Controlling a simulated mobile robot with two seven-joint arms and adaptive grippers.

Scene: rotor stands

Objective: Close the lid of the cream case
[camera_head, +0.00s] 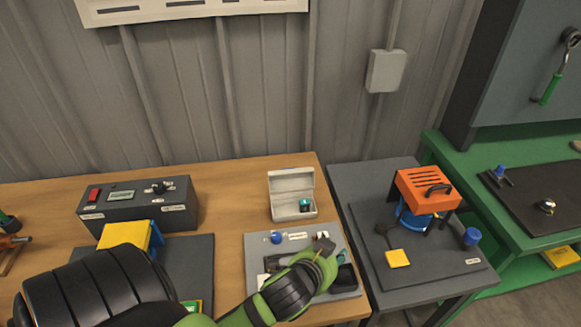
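The cream case (282,212) stands near the back right of the wooden table. Its lid (291,180) is open and raised at the back. A small dark and teal item (305,205) sits inside at the right. My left arm reaches in from the lower left, and its gripper (322,247) is in front of the case and slightly right, over the grey mat, apart from the case. The fingers are small and partly hidden by the wrist, so I cannot tell whether they are open. My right gripper is not in view.
A dark control box (140,204) and a yellow block (126,234) stand left. An orange-topped device (427,190) stands on the right bench. Bare wood lies left of the case.

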